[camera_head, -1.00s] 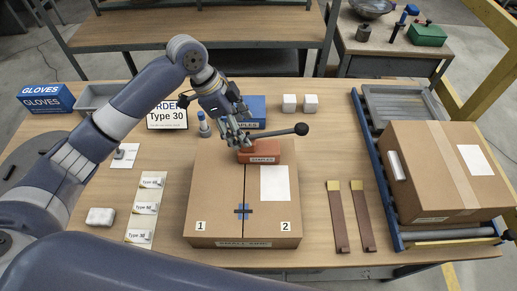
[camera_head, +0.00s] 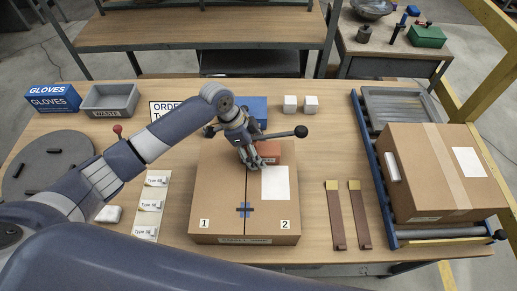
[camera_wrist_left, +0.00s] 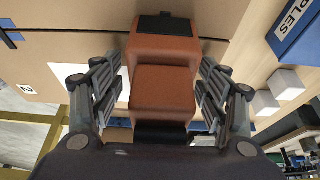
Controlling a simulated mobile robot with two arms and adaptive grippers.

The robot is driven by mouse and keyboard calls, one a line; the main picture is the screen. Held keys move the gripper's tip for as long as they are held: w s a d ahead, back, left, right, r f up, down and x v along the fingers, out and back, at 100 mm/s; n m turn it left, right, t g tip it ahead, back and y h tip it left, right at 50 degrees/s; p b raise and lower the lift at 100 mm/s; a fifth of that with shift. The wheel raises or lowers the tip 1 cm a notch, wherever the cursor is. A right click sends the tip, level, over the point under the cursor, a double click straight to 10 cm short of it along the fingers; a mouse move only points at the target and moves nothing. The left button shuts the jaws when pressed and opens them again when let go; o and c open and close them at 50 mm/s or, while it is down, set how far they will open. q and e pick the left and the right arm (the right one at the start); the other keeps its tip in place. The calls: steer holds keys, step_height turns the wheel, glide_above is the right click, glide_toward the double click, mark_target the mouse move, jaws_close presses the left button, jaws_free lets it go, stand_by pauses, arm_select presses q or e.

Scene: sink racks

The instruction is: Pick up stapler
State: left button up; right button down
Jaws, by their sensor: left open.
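The stapler (camera_head: 269,152) is orange-red, with a black lever ending in a round knob that reaches right. It is at the far part of the closed cardboard box's top in the head view. My left gripper (camera_head: 253,164) is over it and partly hides it. In the left wrist view, the stapler's orange body (camera_wrist_left: 162,92) with dark ends lies between the two spread fingers of my left gripper (camera_wrist_left: 160,95). The fingers are open, one on each side, and I cannot tell whether they touch it. My right gripper is not in view.
The cardboard box (camera_head: 217,190) stands mid-table. A blue box (camera_head: 258,106) and two white blocks (camera_head: 300,104) are behind it. Two brown strips (camera_head: 348,215) lie right of it, before a roller conveyor (camera_head: 375,180) holding another carton (camera_head: 425,165). A grey waste bin (camera_head: 110,100) stands left.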

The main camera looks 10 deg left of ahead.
arm_select(q)
steer(key=c, duration=1.4)
steer(key=shift+w, duration=0.1)
jaws_close()
steer(key=shift+r, duration=0.1)
